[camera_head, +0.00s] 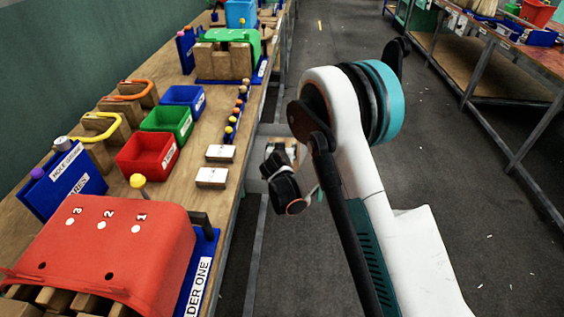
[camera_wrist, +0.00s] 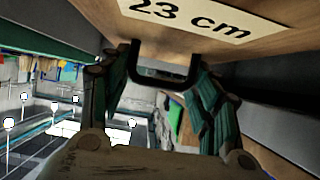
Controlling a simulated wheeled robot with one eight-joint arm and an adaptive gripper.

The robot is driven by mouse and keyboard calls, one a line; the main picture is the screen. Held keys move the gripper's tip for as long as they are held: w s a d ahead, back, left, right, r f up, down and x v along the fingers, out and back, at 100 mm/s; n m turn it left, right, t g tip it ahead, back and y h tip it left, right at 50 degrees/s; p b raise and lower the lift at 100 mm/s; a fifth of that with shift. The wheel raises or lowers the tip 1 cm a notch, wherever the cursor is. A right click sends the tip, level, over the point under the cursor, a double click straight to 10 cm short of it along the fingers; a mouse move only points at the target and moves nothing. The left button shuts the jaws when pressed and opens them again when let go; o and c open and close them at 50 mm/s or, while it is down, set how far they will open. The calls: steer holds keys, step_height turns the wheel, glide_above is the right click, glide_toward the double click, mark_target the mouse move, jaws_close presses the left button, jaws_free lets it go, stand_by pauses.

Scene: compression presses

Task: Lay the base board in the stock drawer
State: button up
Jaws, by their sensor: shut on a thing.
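In the head view my gripper is beside the bench edge, at a pale grey open drawer (camera_head: 254,168) below the bench top. A small wooden surface shows there behind my wrist. Most of the drawer and the fingertips are hidden by my arm.
The bench (camera_head: 222,190) on the left carries a red press cover (camera_head: 110,250), red (camera_head: 146,156), green (camera_head: 168,122) and blue (camera_head: 183,99) bins, and two white-topped blocks (camera_head: 212,177). Another bench (camera_head: 478,75) stands at upper right.

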step_height(320, 180, down, 4)
steer(key=shift+f+b, duration=0.2)
steer(key=shift+b, duration=0.65)
steer(key=shift+r, duration=0.1)
steer(key=o, duration=1.2)
steer(key=p+v, duration=0.4)
steer(key=v, duration=0.8)
